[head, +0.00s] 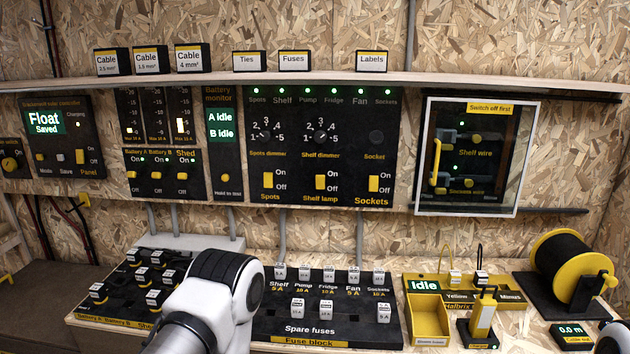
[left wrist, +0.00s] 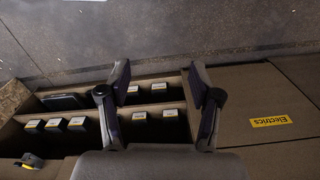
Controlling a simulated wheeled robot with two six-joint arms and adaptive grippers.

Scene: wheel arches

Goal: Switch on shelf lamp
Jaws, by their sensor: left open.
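The shelf lamp switch (head: 320,182) is a yellow rocker on the black wall panel (head: 345,195), in the middle of its lower row, between On above and Off below. I cannot tell which way it is set. The Shelf dimmer knob (head: 321,137) is above it. A green light (head: 282,91) glows by the label Shelf. My left gripper (left wrist: 160,88) is open and empty in the left wrist view, above a box with compartments, away from the panel. My right gripper is not seen.
The Spots switch (head: 268,180) and Sockets switch (head: 374,184) flank the shelf lamp switch. A framed clear cover (head: 516,150) is to the right. The fuse block (head: 270,326) and a cable reel (head: 573,270) stand on the bench below. A shelf edge (head: 440,80) runs above the panel.

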